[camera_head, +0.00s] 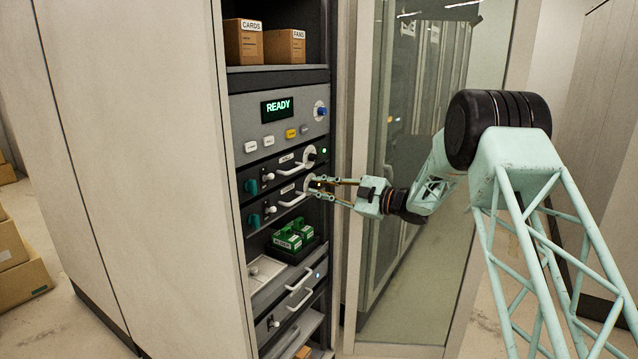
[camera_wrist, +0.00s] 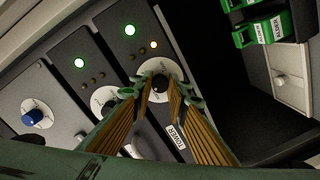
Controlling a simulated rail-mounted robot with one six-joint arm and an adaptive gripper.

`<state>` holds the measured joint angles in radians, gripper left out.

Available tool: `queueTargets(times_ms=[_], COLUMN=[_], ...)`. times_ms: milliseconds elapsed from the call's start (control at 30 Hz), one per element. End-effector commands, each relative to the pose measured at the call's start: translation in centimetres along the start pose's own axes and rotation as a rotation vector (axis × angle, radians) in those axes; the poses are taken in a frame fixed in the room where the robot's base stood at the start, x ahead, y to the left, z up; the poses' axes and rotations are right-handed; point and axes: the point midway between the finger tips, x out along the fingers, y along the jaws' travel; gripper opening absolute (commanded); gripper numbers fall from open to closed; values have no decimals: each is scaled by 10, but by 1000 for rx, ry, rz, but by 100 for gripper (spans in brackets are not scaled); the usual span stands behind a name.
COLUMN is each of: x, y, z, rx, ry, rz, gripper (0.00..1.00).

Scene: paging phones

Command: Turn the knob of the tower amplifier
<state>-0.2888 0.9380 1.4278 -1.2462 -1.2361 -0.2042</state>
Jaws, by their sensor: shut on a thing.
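The tower amplifier (camera_head: 277,205) is the lower of two grey rack units with white handles. Its TOWER label (camera_wrist: 176,136) shows in the wrist view. Its knob (camera_wrist: 160,81) is black and sits on a round white dial. My gripper (camera_head: 314,188) reaches the right end of this unit from the right. In the wrist view my gripper (camera_wrist: 161,88) has one finger on each side of the knob and is shut on it. The fingers cover part of the dial, and its pointer position cannot be read.
A similar unit with a black knob (camera_wrist: 106,106) sits just above. Higher up is a panel with a READY display (camera_head: 277,107) and a blue knob (camera_head: 322,112). Green blocks (camera_head: 291,236) lie in a tray below. A glass door (camera_head: 420,180) stands right of the rack.

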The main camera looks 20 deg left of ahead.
Motion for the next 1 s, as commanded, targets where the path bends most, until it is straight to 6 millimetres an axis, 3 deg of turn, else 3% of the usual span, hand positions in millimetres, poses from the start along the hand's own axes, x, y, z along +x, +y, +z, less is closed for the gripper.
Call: queueTargets(times_ms=[1000], x=[0], y=[0], z=[-1], rx=[813], ry=[24], rz=[0], gripper=[4])
